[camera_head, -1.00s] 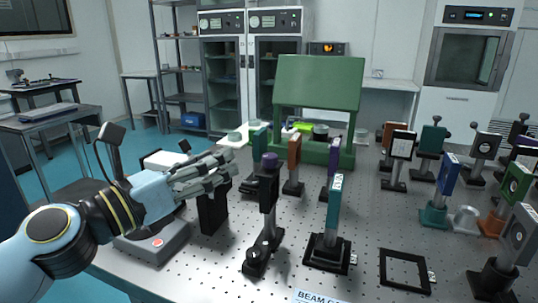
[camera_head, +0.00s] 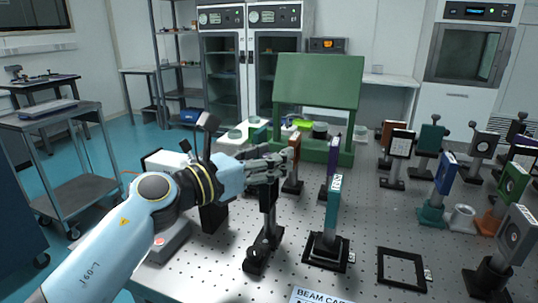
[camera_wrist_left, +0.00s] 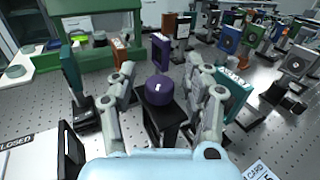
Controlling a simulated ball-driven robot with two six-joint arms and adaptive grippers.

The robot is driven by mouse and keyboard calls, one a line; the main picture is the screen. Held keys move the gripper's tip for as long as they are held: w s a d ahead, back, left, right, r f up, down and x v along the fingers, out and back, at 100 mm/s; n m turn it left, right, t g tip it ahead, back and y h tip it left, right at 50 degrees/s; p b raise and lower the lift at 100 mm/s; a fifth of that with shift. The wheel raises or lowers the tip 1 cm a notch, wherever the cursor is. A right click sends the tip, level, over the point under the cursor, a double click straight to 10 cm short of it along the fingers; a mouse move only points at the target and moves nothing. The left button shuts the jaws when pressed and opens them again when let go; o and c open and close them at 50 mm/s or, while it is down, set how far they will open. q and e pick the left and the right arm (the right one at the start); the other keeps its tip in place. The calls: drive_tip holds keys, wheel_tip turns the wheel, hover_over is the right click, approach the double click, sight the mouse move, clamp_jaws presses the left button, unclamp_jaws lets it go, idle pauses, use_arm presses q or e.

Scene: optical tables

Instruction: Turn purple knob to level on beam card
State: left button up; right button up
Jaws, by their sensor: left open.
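The purple knob (camera_wrist_left: 159,90) sits on top of a black post mount (camera_wrist_left: 160,122), seen in the left wrist view. A small white mark shows on the knob's top. My left gripper (camera_wrist_left: 160,78) is open, with one finger on each side of the knob; I cannot tell whether they touch it. In the head view my left gripper (camera_head: 268,165) hides the knob, and the black mount (camera_head: 266,215) shows below it. A white card with "BEAM CA" lettering (camera_head: 318,297) lies at the bottom edge of the head view, partly cut off. My right gripper is not in view.
A teal upright plate (camera_head: 333,203) on a black base stands just right of the mount. An empty black frame (camera_head: 402,268) lies farther right. A green panelled stand (camera_head: 318,82) is behind. Several optics mounts fill the table's right side.

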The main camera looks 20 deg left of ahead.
use_arm(q)
clamp_jaws()
drive_tip(key=n+y+p, duration=0.1)
drive_tip(key=p, duration=0.1)
drive_tip(key=n+t+y+p, duration=0.1)
drive_tip(key=y+p, duration=0.1)
drive_tip(key=shift+d+r+y, duration=0.1)
drive_tip(key=shift+r+y, duration=0.2)
drive_tip(key=shift+f+n+t+y+p, duration=0.2)
drive_tip(key=shift+n+t+y+p, duration=0.2)
drive_tip(key=shift+n+y+p, duration=0.45)
drive_tip(key=shift+f+b, duration=0.15)
drive_tip(key=shift+b, duration=0.15)
unclamp_jaws()
drive_tip(key=shift+s, duration=0.1)
drive_tip(key=s+a, duration=0.2)
drive_tip(key=s, duration=0.9)
drive_tip(key=shift+s+a, duration=0.25)
drive_tip(key=shift+s, duration=0.1)
